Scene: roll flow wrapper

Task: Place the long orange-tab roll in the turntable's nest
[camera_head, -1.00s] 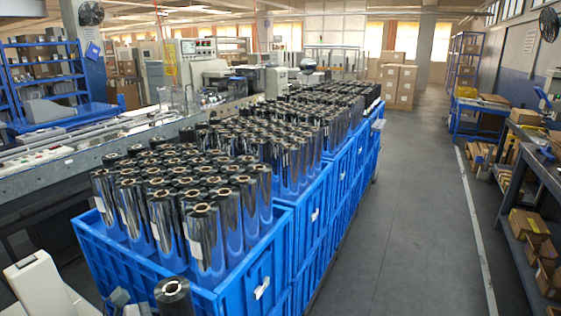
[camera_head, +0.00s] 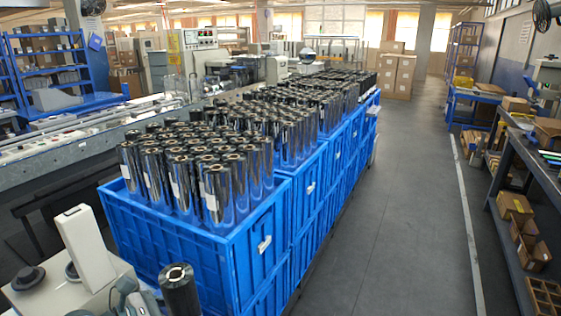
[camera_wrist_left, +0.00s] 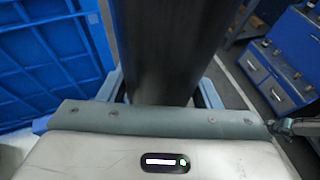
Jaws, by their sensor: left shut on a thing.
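A long roll wound with black film (camera_head: 180,292) stands upright at the bottom of the head view, its pale hollow core facing up. No orange tab shows on its visible part. My left gripper (camera_wrist_left: 163,92) is shut on this roll; the dark film fills the gap between its fingers in the left wrist view. In the head view only a grey part of that gripper shows, left of the roll. I cannot make out the turntable's nest for certain. My right gripper is not in view.
A white unit (camera_head: 85,250) with dark round parts stands at the lower left, near the roll. Blue crates (camera_head: 190,245) packed with upright film rolls run along the middle. A grey aisle (camera_head: 385,220) is clear to their right. A bench with cardboard boxes (camera_head: 515,207) lines the right.

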